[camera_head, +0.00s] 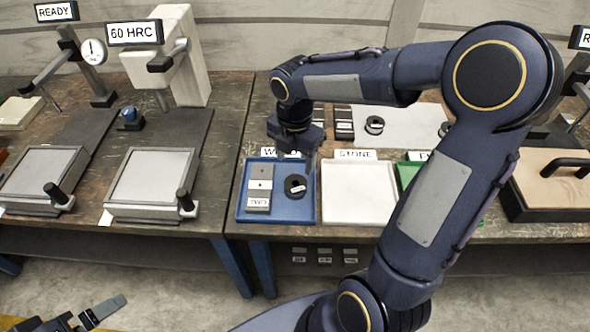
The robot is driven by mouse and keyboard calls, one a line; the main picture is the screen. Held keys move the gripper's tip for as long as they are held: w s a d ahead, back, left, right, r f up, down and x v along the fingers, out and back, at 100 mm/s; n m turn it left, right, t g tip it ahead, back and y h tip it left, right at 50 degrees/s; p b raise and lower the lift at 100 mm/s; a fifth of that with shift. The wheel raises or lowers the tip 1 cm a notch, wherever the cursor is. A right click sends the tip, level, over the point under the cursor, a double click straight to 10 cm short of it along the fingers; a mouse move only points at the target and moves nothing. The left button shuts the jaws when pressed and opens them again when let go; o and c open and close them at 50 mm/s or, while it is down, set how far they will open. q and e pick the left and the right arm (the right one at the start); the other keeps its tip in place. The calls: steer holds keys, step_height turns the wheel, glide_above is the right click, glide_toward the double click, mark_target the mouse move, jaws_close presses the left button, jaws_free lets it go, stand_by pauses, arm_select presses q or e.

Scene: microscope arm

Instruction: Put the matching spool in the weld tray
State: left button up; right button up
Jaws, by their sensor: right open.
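The blue tray (246,216) has a sign, partly hidden by my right gripper, of which only a "W" shows. In its left half lies a grey tagged block (260,188); the tag is too small to read surely. In its right half lies a black spool (291,180) with a white label. My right gripper (303,160) is open and empty, pointing down above the back of this tray, apart from the spool. Another dark spool (374,125) lies on a pale sheet behind. My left gripper (90,316) shows only partly at the lower left; its jaw state is unclear.
A white tray (345,214) signed STONE stands right of the blue one. A green tray (407,172) is mostly hidden by my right arm. Further right is a handled box (545,205). A hardness tester (184,65) stands on the left bench.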

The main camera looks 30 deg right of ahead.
steer(key=s+a+r+m+t+y, duration=0.2)
steer(key=s+m, duration=0.6)
steer(key=m, duration=0.4)
steer(key=s+a+r+m+t+y, duration=0.1)
steer(key=s+a+r+m+t, duration=0.1)
steer(key=s+m, duration=0.7)
steer(key=r+m+t, duration=0.1)
steer(key=m, duration=0.3)
steer(key=shift+t+y, duration=0.3)
steer(key=shift+y, duration=0.1)
steer(key=shift+r, duration=0.1)
